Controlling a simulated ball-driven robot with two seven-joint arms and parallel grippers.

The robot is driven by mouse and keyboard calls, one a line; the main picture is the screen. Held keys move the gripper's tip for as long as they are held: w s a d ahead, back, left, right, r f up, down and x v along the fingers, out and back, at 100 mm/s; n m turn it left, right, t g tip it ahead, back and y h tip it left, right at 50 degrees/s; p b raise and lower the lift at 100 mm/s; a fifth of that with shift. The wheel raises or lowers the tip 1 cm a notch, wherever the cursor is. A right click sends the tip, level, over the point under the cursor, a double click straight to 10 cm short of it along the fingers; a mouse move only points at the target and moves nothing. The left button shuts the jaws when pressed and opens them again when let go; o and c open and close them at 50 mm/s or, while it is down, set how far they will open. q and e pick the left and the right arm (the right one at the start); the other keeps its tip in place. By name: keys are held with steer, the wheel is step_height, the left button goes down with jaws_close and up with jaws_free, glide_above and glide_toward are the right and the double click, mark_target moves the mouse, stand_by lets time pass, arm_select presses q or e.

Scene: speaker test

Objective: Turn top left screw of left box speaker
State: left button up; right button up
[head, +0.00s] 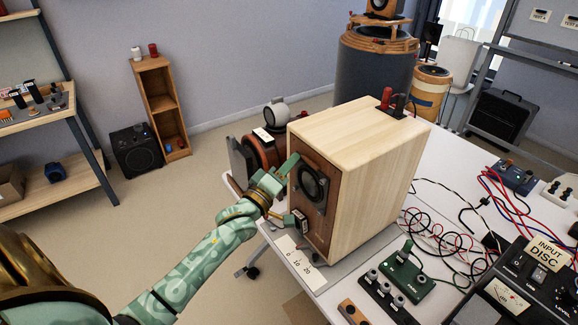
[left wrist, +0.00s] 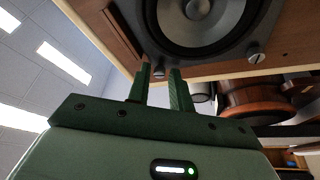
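The box speaker (head: 362,165) is a pale wooden box with a brown front and a dark round driver (head: 312,184), standing on the white table. My left gripper (head: 291,163) reaches its front, at the driver's upper left. In the left wrist view my two green fingers (left wrist: 160,74) are apart and point at the driver's dark frame (left wrist: 133,30). A small screw head (left wrist: 158,72) shows between the fingertips; I cannot tell whether they touch it. Another slotted screw (left wrist: 257,58) sits further right on the frame. My right gripper is in neither view.
Red and black terminals (head: 386,99) stand on the speaker's top. Tangled wires (head: 440,235), a green box (head: 405,276) and a black meter unit (head: 515,295) lie to its right. A reddish-brown round object (head: 262,152) is close behind the gripper.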

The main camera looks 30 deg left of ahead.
arm_select(q)
steer(key=shift+c, duration=0.3)
jaws_close()
steer(key=shift+m, duration=0.3)
